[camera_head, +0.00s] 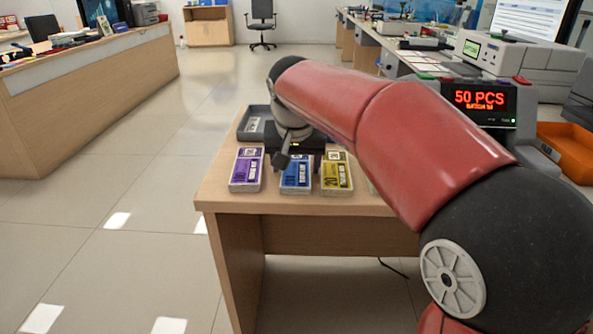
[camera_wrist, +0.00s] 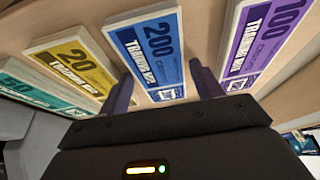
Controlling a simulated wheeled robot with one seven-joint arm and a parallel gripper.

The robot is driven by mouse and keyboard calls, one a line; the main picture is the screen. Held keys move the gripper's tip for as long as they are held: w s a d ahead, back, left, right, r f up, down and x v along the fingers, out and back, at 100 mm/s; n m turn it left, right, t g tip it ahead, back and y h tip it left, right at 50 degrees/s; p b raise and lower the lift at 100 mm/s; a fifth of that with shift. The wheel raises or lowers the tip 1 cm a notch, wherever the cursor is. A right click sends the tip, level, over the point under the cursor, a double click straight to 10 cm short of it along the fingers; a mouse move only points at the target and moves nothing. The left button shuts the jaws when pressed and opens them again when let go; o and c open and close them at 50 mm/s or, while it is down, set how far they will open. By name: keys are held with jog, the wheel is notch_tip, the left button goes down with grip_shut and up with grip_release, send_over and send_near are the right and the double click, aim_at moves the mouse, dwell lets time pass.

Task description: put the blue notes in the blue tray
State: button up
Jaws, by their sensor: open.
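The blue notes (camera_head: 297,174) are a banded stack marked 200, lying on the small wooden table between a purple and a yellow stack. In the wrist view the blue notes (camera_wrist: 150,48) lie ahead of my gripper (camera_wrist: 164,78), roughly between the lines of its two fingers. The fingers are apart with nothing held. In the head view my gripper (camera_head: 287,158) is just above and behind the blue notes, partly hidden by my arm. A dark grey tray (camera_head: 250,125) shows behind the stacks. I cannot make out a clearly blue tray; my arm hides part of the table.
The purple notes (camera_head: 246,169) lie left of the blue ones and the yellow notes (camera_head: 336,172) right, with narrow gaps. Green notes (camera_wrist: 40,90) show in the wrist view. A counting machine display (camera_head: 479,104) and an orange tray (camera_head: 568,148) stand at the right.

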jog(key=c, duration=0.8)
jog(key=shift+r, duration=0.15)
